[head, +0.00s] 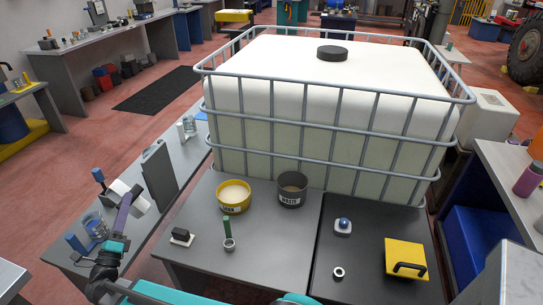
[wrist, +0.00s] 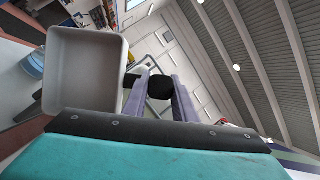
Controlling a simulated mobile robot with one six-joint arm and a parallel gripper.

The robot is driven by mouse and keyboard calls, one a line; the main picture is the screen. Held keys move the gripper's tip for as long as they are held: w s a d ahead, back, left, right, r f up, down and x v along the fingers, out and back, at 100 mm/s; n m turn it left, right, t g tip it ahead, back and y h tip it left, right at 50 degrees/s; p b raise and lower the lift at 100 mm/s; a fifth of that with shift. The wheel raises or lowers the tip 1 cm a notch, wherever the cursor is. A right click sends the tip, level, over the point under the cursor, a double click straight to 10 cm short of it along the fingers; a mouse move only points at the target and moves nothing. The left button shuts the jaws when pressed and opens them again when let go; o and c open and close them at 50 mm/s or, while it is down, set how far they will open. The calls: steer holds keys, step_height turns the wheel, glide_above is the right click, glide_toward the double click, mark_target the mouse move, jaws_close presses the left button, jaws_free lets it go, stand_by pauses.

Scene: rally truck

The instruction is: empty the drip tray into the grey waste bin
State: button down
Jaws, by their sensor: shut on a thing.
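In the wrist view the drip tray (wrist: 85,72) is a light grey, rounded rectangular tray. Its open side faces the camera, and it is steeply tilted. My gripper (wrist: 160,86) has its purple fingers shut on a dark grip piece beside the tray. I can make out no contents in the tray. In the head view my gripper is at the left, over the side bench, where a grey slab shape (head: 160,174) is next to it. I cannot tell whether that slab is the tray. The grey waste bin (head: 292,190), labelled WASTE, stands well to the right, open at the top.
A yellow bin (head: 234,196) with pale contents stands left of the waste bin. A caged white tank (head: 320,110) rises behind both. A green-handled tool (head: 227,232) and a small black block (head: 181,236) are on the front table. A glass jar (head: 96,224) is near my gripper.

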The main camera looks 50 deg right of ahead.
steer(key=s+d+m+g+p, duration=0.1)
steer(key=s+d+m+g, duration=0.3)
steer(key=d, duration=0.7)
steer(key=s+d+m+g+p, duration=0.1)
steer(key=s+d+m+g, duration=0.1)
steer(key=d+g, duration=0.6)
steer(key=s+d+m+g+p, duration=0.1)
steer(key=s+d+m+g, duration=0.2)
steer(key=d, duration=1)
steer(key=s+d+f+m+g+y+p, duration=0.2)
steer(key=s+d+m+g+y, duration=0.6)
steer(key=s+d, duration=1.6)
steer(key=shift+s+d+f+m+y, duration=0.15)
steer(key=shift+s+d+m+y, duration=0.15)
steer(key=shift+m+y, duration=0.4)
steer(key=shift+s, duration=0.1)
